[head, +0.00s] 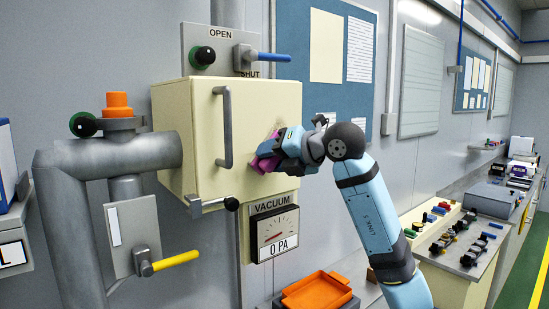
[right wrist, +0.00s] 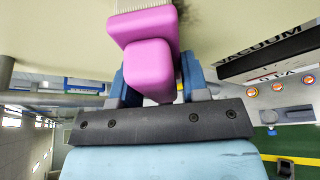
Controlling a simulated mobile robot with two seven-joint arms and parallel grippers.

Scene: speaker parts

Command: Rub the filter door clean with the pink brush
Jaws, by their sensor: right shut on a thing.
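The filter door (head: 258,103) is the cream front of the box on the wall, with a grey vertical handle (head: 226,127) at its left side. My right gripper (head: 281,147) is shut on the pink brush (head: 265,158) at the lower right of the door. In the right wrist view the brush (right wrist: 150,55) sits between both blue fingers, its pale bristles at or very near the cream surface. A dark smudge (right wrist: 194,14) shows on the door beside the bristles. The gripper partly hides this area in the head view. My left gripper is out of view.
A vacuum gauge (head: 273,230) hangs below the box, and an OPEN/SHUT panel (head: 222,50) with a blue lever is above it. Grey pipes (head: 70,220) stand at left. An orange tray (head: 316,291) lies below. A bench with parts (head: 462,238) is at right.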

